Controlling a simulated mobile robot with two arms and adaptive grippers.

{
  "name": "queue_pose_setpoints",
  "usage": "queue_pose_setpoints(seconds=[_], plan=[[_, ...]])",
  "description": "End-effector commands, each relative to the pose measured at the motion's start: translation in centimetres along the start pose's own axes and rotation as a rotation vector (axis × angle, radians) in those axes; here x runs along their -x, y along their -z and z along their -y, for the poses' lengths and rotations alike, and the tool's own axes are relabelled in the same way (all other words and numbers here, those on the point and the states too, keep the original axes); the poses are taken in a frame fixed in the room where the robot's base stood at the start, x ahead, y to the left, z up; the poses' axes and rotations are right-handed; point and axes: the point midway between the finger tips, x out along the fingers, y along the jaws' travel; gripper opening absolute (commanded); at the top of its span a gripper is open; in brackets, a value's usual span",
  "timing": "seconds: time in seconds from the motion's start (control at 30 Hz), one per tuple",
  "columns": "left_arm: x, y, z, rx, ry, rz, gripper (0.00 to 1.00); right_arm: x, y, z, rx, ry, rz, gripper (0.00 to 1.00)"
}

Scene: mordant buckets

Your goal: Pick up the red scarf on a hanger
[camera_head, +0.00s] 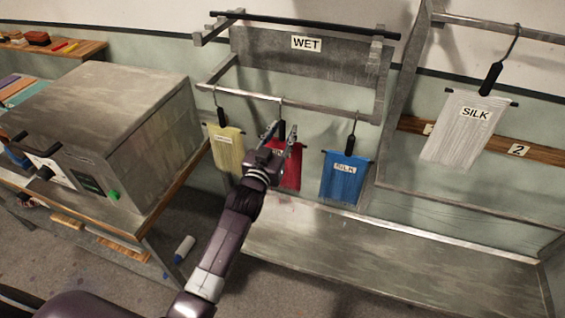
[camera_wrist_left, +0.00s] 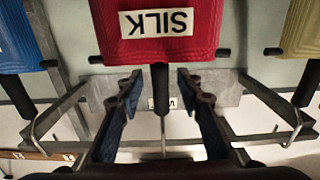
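The red scarf (camera_head: 290,172) hangs from the rail of the WET rack, between a yellow and a blue scarf. My left gripper (camera_head: 281,134) is in front of it and partly hides it and its hanger. In the left wrist view, which shows the scene upside down, the red scarf (camera_wrist_left: 158,47) carries a white SILK label. Its black hanger handle (camera_wrist_left: 160,88) lies between the two fingers of my left gripper (camera_wrist_left: 158,82). The fingers are open, with a gap on each side of the handle. My right gripper is not in view.
The yellow scarf (camera_head: 226,150) and the blue scarf (camera_head: 344,178) hang close on either side. A white SILK scarf (camera_head: 466,128) hangs from a separate frame at right. A grey metal box (camera_head: 110,125) stands on the table at left. A low grey trough (camera_head: 390,262) lies below the rack.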

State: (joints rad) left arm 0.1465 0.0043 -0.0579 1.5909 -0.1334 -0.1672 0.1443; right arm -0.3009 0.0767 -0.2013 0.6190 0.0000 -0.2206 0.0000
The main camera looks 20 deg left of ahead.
Motion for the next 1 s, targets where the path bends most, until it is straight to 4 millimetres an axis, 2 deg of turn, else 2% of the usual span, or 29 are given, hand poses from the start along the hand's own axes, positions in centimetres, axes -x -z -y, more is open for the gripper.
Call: queue_pose_setpoints(seconds=[0.23, 0.53, 1.0], plan=[[-0.09, -0.08, 0.00, 0.000, 0.000, 0.001, 0.33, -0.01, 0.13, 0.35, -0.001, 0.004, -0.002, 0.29], [-0.07, -0.07, 0.00, 0.000, 0.000, 0.001, 0.00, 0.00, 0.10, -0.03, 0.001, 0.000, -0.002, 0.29], [-0.08, 0.01, 0.00, 0.000, 0.000, -0.001, 0.00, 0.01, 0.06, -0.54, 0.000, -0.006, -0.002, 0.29]])
